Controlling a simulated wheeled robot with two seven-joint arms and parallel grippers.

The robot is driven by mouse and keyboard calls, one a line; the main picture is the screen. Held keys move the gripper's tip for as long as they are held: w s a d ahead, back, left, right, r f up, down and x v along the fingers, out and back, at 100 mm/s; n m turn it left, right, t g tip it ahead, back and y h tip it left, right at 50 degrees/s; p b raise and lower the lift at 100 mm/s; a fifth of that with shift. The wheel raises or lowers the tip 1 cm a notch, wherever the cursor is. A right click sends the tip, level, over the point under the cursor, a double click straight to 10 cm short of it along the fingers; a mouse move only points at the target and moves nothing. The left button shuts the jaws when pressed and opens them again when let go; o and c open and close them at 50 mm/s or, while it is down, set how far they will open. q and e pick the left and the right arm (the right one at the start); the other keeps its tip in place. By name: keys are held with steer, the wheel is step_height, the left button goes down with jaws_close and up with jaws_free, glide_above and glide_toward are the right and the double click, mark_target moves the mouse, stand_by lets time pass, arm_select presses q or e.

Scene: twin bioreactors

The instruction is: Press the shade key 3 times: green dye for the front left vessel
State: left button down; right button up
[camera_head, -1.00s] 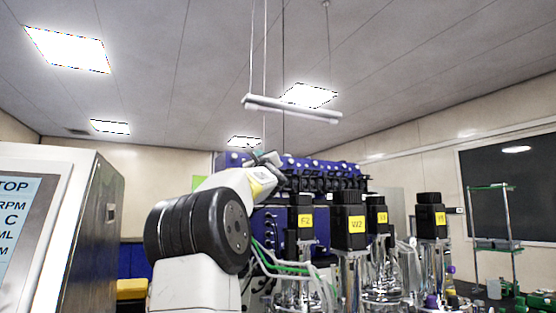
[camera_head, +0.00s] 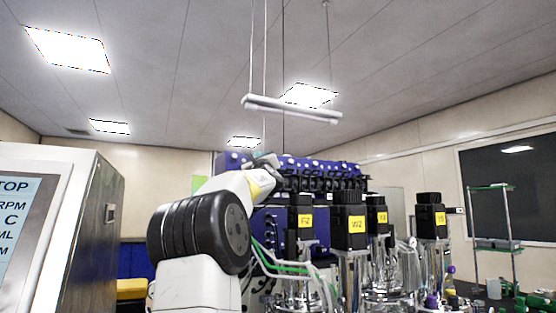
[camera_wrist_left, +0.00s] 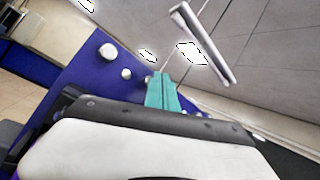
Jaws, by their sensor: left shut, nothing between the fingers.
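My left gripper (camera_head: 264,159) is shut and empty at the upper left of the blue pump unit (camera_head: 233,161). Its teal fingertips (camera_wrist_left: 162,92) lie together in the left wrist view, in front of the unit's blue face (camera_wrist_left: 85,78). White round knobs (camera_wrist_left: 108,51) stand on that face. I cannot tell whether the fingertips touch anything. I cannot pick out the shade key. Several vessels stand below black motors with yellow labels, one of them the left motor (camera_head: 300,222); which vessel is the front left one is unclear. My right gripper is not in view.
A large cabinet (camera_head: 92,215) with a screen (camera_head: 17,232) stands at the left. Green and white tubes (camera_head: 285,266) run below my left arm to the vessels. A rack (camera_head: 493,217) stands at the right. A lamp bar (camera_head: 292,108) hangs overhead.

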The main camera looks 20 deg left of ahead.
arm_select(q)
steer(key=shift+w+a+f, duration=0.2)
steer(key=shift+w+a, duration=0.2)
stand_by(0.5)
stand_by(0.3)
steer(key=shift+s+d+r, duration=0.3)
steer(key=shift+s+d, duration=0.4)
steer(key=shift+d, duration=0.1)
steer(key=s+d, duration=0.1)
steer(key=d, duration=0.1)
steer(key=s+d+r, duration=0.1)
steer(key=s, duration=0.1)
steer(key=shift+d+r, duration=0.15)
steer(key=shift+d, duration=0.2)
steer(key=shift+a, duration=0.1)
steer(key=shift+w+a+f, duration=0.2)
steer(key=shift+w+a, duration=0.3)
steer(key=shift+a, duration=0.1)
steer(key=shift+w+a+f, duration=0.2)
steer(key=shift+w+a, duration=0.25)
steer(key=shift+a, duration=0.1)
stand_by(0.3)
